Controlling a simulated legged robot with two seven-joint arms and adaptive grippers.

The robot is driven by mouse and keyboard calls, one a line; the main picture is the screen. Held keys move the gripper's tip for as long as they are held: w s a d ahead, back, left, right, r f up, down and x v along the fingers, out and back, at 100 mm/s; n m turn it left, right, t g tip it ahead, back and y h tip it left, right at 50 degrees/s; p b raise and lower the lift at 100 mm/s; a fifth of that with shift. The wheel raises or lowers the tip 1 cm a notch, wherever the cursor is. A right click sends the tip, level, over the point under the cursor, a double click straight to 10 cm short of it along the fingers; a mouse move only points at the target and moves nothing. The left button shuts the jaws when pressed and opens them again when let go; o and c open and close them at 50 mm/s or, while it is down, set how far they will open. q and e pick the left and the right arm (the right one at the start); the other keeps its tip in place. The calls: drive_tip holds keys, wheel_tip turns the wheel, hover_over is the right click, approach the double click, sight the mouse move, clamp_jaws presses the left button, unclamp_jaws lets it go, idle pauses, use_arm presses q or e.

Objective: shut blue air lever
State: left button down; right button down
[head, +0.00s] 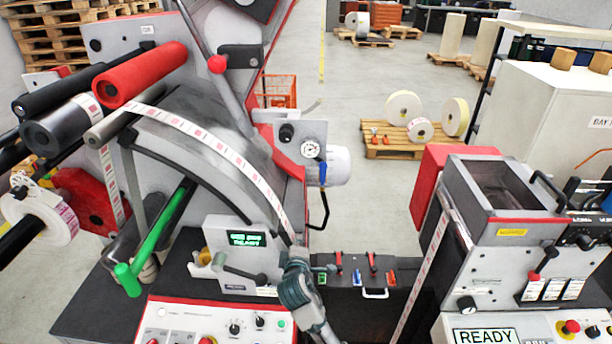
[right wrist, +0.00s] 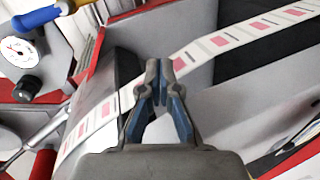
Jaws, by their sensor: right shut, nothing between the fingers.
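The blue air lever (head: 322,173) hangs down from the right side of the grey panel with the pressure gauge, in the middle of the head view. In the right wrist view the blue lever (right wrist: 36,18) shows at the top left, beside a yellow part and above the gauge. My right gripper (head: 296,256) is below and left of the lever in the head view, apart from it. In the right wrist view its fingertips (right wrist: 159,72) are together with nothing between them, in front of the label strip. My left gripper is not in view.
The label strip (head: 222,152) runs diagonally down towards my right gripper. The pressure gauge (head: 309,149) and a black knob (head: 286,133) sit next to the lever. A black bent handle (head: 325,210) hangs below it.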

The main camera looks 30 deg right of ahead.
sight(323, 175)
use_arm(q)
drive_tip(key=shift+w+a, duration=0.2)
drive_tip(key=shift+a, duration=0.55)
use_arm(e)
wheel_tip(323, 175, up, 14)
drive_tip(key=w+t+h, duration=0.1)
drive_tip(key=w+h, duration=0.1)
drive_tip(key=shift+d+r+n+t+h, duration=0.2)
drive_tip(key=shift+d+n+t+h, duration=0.1)
drive_tip(key=shift+n+t+h, duration=0.1)
